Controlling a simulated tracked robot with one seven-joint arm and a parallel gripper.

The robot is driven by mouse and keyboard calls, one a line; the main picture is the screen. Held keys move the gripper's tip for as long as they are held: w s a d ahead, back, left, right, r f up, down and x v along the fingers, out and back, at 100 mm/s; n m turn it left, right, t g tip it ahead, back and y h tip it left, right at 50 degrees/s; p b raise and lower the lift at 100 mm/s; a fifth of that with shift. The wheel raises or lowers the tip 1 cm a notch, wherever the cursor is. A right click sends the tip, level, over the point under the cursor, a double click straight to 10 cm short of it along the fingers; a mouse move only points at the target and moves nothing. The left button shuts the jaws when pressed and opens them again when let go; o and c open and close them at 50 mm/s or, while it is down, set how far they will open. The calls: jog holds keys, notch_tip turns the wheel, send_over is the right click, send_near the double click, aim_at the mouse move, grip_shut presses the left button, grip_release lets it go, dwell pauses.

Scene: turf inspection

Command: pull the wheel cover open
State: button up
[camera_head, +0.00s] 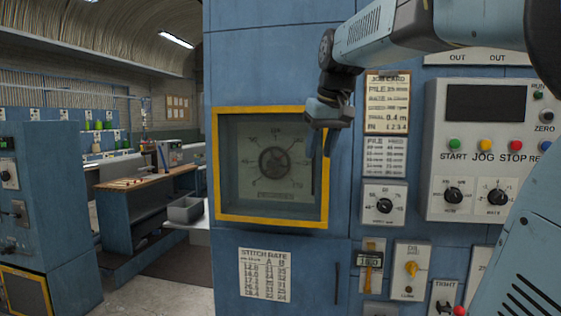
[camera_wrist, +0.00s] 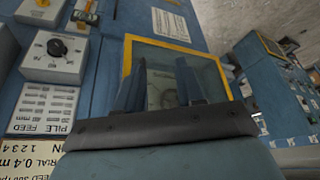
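The wheel cover (camera_head: 216,165) is a clear pane in a yellow frame on the blue machine front, and it looks shut. Behind the pane sits a dark wheel (camera_head: 275,161) on a round dial. In the wrist view the yellow frame (camera_wrist: 127,58) shows tilted beyond my fingers. My gripper (camera_head: 322,155) points downward in front of the frame's upper right side. In the wrist view my gripper (camera_wrist: 161,65) has its two fingers apart, with the pane and dial showing between them. I see nothing held, and cannot tell whether a finger touches the frame. No handle is clearly visible.
Right of the cover are a job card (camera_head: 388,103), a knob box (camera_head: 384,203) and a control panel (camera_head: 487,150) with coloured buttons. A stitch rate card (camera_head: 265,273) is below.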

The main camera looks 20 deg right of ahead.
jog(key=w+d+r, duration=0.5)
jog(key=w+r, duration=0.2)
jog(key=w, duration=0.1)
jog(key=x, duration=1.3)
jog(key=shift+w+f, duration=0.2)
jog(key=shift+f, duration=0.05)
jog(key=shift+c, duration=0.3)
grip_shut()
